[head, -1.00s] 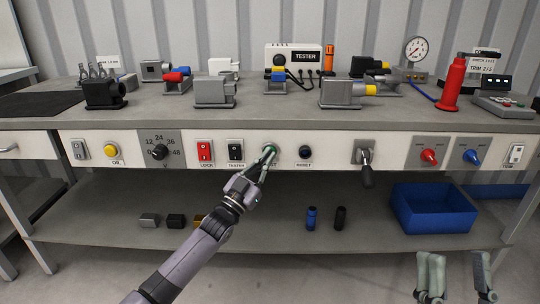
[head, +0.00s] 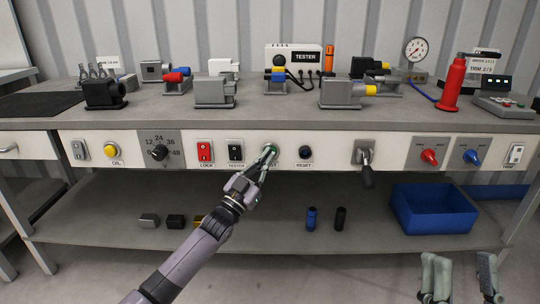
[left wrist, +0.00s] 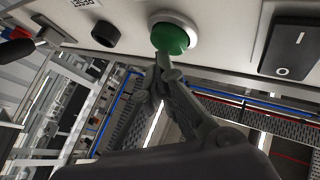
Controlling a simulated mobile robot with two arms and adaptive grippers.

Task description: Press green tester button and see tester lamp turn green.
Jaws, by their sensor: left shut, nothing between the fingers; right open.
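The green button (head: 272,149) is on the bench's front panel, between the black tester rocker switch (head: 236,151) and the black reset button (head: 305,152). My left gripper (head: 266,155) is shut and empty, its fingertips at the green button. In the left wrist view, the green button (left wrist: 170,37) is large, and the fingertips (left wrist: 163,60) are at its lower edge; I cannot tell whether they touch or press it. The white tester box (head: 293,58) stands at the back of the bench; I see no green light on it. My right gripper (head: 460,270) is open and empty at the lower right.
The red lock switch (head: 204,151), a dial (head: 159,152) and a lever (head: 366,165) are on the same panel. A blue bin (head: 433,208) and small parts are on the lower shelf. Several fixtures stand on the bench top.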

